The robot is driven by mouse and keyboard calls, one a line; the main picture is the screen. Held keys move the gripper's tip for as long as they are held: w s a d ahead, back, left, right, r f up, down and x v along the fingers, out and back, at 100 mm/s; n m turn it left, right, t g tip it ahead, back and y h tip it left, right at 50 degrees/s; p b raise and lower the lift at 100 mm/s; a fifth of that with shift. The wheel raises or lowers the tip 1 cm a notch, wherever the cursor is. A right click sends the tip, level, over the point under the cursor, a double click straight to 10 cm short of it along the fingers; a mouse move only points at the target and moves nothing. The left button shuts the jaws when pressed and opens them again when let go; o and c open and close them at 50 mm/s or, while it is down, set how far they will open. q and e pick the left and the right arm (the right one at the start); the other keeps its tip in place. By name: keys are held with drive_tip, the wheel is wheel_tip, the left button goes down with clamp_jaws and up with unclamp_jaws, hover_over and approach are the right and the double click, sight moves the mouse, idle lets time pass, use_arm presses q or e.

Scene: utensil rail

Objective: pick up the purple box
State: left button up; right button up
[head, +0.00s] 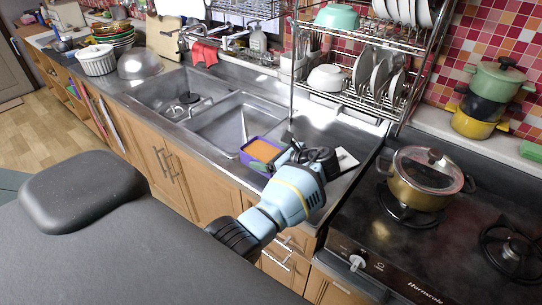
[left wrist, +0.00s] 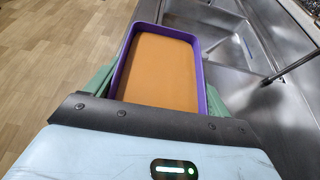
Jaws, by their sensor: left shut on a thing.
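The purple box (head: 260,151) has a purple rim and a flat orange inside. It is at the front edge of the sink counter in the head view, partly hidden behind my left gripper (head: 283,160). In the left wrist view the box (left wrist: 158,68) fills the space between the green fingers of my left gripper (left wrist: 158,88). The gripper is shut on the box, with a finger along each side. I cannot tell whether the box touches the counter. My right gripper is not in view.
The steel sink (head: 232,122) lies just behind the box. A dish rack (head: 372,85) with plates and bowls stands behind to the right. A stove with a lidded pot (head: 424,180) is at the right. Wooden cabinets (head: 200,190) are below the counter.

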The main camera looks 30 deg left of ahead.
use_arm(q)
drive_tip(key=s+a+r, duration=0.1)
drive_tip(key=s+a, duration=0.1)
drive_tip(key=s, duration=1.1)
drive_tip(key=shift+a+r, duration=0.2)
drive_tip(key=shift+r, duration=0.15)
drive_tip(key=w+d+r+m+t+h, duration=0.4)
drive_tip(key=w+d+r+m+t, duration=0.1)
drive_tip(key=w+r+m+t, duration=0.25)
drive_tip(key=s+d+r+m+t+h, duration=0.1)
drive_tip(key=s+d+m+t+h, duration=0.2)
drive_tip(key=d+m+h, duration=0.6)
drive_tip(key=d+t, duration=0.2)
drive_tip(key=d, duration=0.1)
drive_tip(key=shift+d+r+m, duration=0.25)
drive_tip(key=shift+r+m, duration=0.1)
drive_tip(key=shift+r, duration=0.05)
